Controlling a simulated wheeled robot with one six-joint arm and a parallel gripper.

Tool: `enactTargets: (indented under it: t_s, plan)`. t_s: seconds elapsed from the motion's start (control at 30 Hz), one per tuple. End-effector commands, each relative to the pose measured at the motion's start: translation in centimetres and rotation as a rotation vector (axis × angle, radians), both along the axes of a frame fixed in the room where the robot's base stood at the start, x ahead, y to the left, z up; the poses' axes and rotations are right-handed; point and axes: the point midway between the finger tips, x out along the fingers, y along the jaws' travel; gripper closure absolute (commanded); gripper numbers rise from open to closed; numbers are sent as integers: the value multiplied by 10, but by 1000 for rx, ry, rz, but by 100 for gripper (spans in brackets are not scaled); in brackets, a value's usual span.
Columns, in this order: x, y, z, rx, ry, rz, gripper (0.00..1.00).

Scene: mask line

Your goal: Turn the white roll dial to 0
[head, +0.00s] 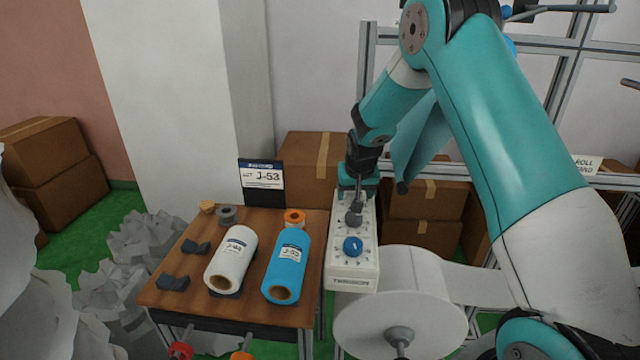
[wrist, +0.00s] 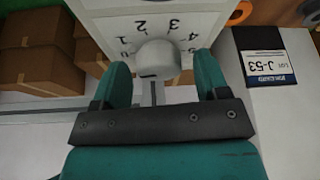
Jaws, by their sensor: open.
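The white roll dial (wrist: 158,58) is a pale round knob on a white panel (wrist: 195,22) with the numbers 1 to 5 visible around it. In the head view my gripper (head: 357,187) hangs over the far part of the tension box (head: 353,283). The dial (head: 354,214) looks grey there, partly hidden behind my gripper.
A blue dial (head: 352,246) sits nearer on the same box. A white roll (head: 231,258) and a blue roll (head: 287,264) lie on the wooden table (head: 190,302) to the left. A J-53 sign (head: 262,175) stands behind. A large white roll (head: 400,312) is close on the right.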

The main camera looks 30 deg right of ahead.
Motion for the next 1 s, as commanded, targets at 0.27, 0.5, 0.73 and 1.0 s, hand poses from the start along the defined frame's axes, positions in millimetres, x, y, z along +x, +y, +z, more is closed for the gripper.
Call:
enactTargets:
  t_s: [0.27, 0.5, 0.73, 1.0]
  plan:
    - [1, 3, 5, -1, 1, -393, 32]
    - [2, 2, 6, -2, 1, -708, 32]
    - [-1, 12, 24, 2, -5, -790, 32]
    - [-8, 32, 73, 4, -6, -788, 32]
